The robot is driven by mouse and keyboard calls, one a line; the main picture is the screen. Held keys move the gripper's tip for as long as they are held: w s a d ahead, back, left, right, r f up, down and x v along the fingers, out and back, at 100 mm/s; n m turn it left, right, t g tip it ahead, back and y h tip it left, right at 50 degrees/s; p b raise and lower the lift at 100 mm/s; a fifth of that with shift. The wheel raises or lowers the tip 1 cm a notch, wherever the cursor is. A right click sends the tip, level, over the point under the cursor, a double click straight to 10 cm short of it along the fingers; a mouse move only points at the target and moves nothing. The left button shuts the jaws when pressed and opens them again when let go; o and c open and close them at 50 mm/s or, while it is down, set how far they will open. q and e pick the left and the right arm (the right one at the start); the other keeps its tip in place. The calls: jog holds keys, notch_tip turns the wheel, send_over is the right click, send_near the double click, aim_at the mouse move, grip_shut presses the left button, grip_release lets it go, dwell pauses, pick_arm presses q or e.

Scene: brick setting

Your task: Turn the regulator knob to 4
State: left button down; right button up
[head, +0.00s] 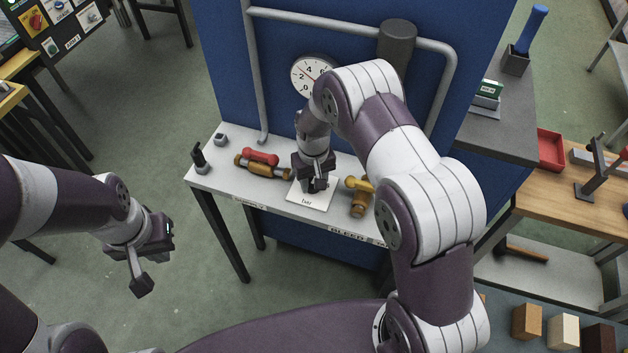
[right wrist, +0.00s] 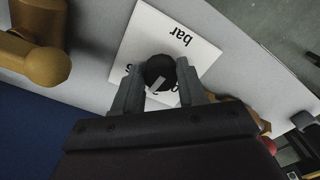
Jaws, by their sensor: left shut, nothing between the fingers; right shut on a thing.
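The regulator knob (right wrist: 159,70) is dark and round with a pale pointer mark, on a white plate (right wrist: 197,42) printed "bar". My right gripper (head: 318,186) points down over this plate (head: 309,197), and its fingers are shut on the knob, one on each side. The plate's scale numbers are mostly hidden behind the fingers in the right wrist view. A round white gauge (head: 304,72) with a red needle hangs on the blue panel; my right arm covers its right part, and I cannot read it surely. My left gripper (head: 142,284) is shut and empty, low at the left, away from the bench.
Red-handled (head: 262,155) and yellow-handled (head: 358,207) brass valves flank the plate on the grey bench (head: 228,178). A small black device (head: 199,158) stands at the bench's left end. Grey pipes (head: 262,80) run up the blue panel behind.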

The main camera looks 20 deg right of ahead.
jog(key=shift+m, duration=1.3)
jog(key=shift+w, duration=0.1)
jog(key=o, duration=1.1)
jog(key=shift+c, duration=0.2)
jog(key=shift+r, duration=0.15)
notch_tip(320, 180, up, 12)
jog(key=b, duration=0.2)
jog(key=shift+r+b, duration=0.2)
jog(key=shift+b, duration=0.2)
